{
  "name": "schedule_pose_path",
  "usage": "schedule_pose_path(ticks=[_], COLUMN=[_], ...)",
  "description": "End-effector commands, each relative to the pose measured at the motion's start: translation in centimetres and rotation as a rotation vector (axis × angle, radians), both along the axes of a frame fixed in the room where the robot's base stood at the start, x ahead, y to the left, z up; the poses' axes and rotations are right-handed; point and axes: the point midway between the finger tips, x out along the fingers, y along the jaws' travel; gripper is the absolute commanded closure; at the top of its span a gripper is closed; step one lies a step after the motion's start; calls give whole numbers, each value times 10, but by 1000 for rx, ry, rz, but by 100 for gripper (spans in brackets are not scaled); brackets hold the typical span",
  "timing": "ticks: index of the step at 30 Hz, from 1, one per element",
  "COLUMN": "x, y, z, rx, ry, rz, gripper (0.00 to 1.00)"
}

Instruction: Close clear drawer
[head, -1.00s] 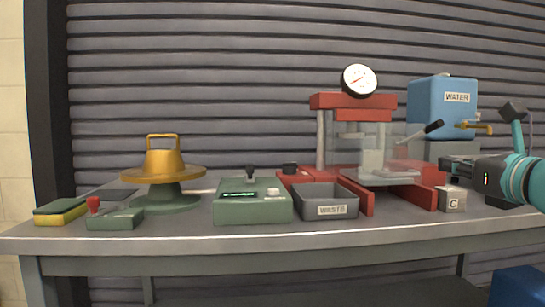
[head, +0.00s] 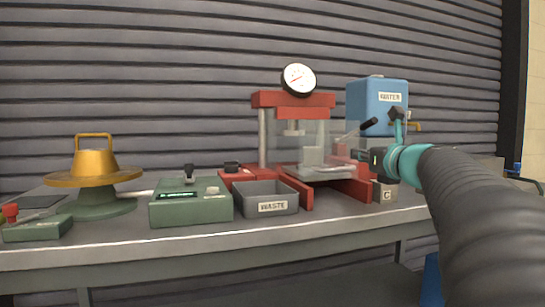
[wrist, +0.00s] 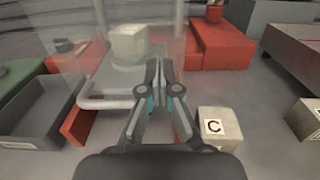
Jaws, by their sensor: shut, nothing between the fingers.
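The red press (head: 262,100) stands on the bench with a see-through clear panel (head: 341,138) at its front, which I take to be the clear drawer. Behind the panel, a pale grey block (head: 312,156) stands on a flat grey plate (head: 328,174). My gripper (head: 358,154) is just right of the panel. In the wrist view my gripper (wrist: 158,72) is shut and empty, over the plate's right edge, with the clear panel (wrist: 75,40) to its left and the pale block (wrist: 128,44) ahead. I cannot tell whether it touches the panel.
A grey WASTE bin (head: 265,199) and a green box (head: 190,205) stand left of the press. A block marked C (wrist: 215,130) sits close right of my gripper. A blue WATER tank (head: 377,100) is behind. A black-tipped lever (head: 368,124) sticks out near the gripper.

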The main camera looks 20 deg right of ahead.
Motion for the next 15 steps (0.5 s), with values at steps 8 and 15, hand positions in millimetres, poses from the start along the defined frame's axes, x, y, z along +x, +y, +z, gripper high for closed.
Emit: schedule_pose_path(ticks=[8,15], x=[16,16], y=[1,0], z=[0,0], rx=[0,0], ry=[0,-1], rz=[0,-1], gripper=[100,100])
